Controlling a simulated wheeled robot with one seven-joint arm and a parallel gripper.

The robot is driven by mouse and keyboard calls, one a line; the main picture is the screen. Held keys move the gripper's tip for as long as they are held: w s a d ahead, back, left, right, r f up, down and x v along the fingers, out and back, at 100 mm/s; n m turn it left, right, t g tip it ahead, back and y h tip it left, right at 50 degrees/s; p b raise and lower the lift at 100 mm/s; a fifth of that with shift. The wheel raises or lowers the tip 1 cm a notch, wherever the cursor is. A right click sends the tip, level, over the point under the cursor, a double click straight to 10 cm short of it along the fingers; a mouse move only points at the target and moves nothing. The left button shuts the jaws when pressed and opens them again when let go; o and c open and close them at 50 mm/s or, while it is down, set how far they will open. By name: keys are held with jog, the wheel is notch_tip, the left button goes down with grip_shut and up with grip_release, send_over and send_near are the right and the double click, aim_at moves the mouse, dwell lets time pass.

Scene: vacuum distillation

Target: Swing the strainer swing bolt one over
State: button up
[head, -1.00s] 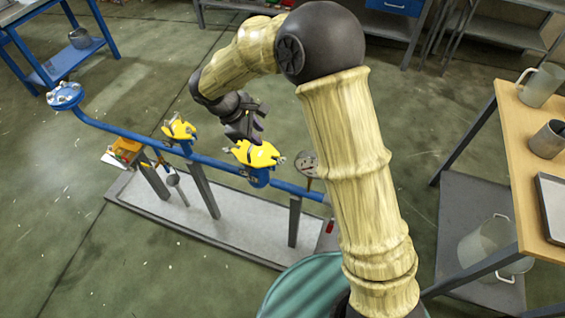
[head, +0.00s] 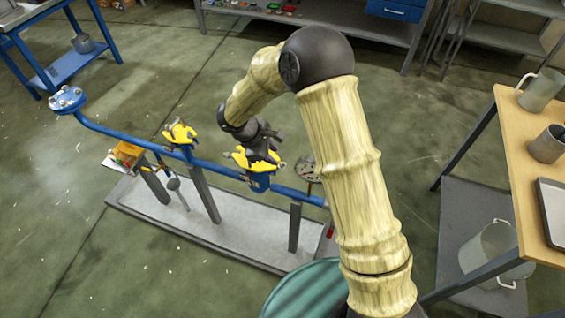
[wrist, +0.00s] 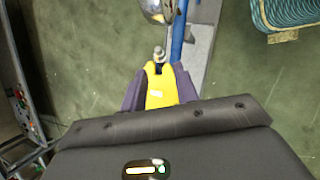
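The larger yellow cover (head: 241,160) sits on a blue body (head: 260,182) in the blue pipe run, with small metal bolt ends at its sides. My gripper (head: 262,155) is right over this cover and hides part of it. In the wrist view my gripper's dark purple fingers (wrist: 160,84) stand apart, one on each side of the yellow cover (wrist: 161,88). A silver swing bolt end (wrist: 158,54) shows just past the fingertips. Whether the fingers touch the cover, I cannot tell.
A second yellow-topped fitting (head: 180,133) and a blue flange (head: 66,99) are farther left on the pipe (head: 120,135). A round plate-like part (head: 307,170) stands close right of the cover. A teal drum (head: 305,290) is in front. A wooden table (head: 515,150) is at right.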

aim_at(283, 164)
jog(key=x, duration=0.8)
jog(key=shift+w+r, duration=0.1)
jog(key=shift+c, duration=0.4)
grip_shut()
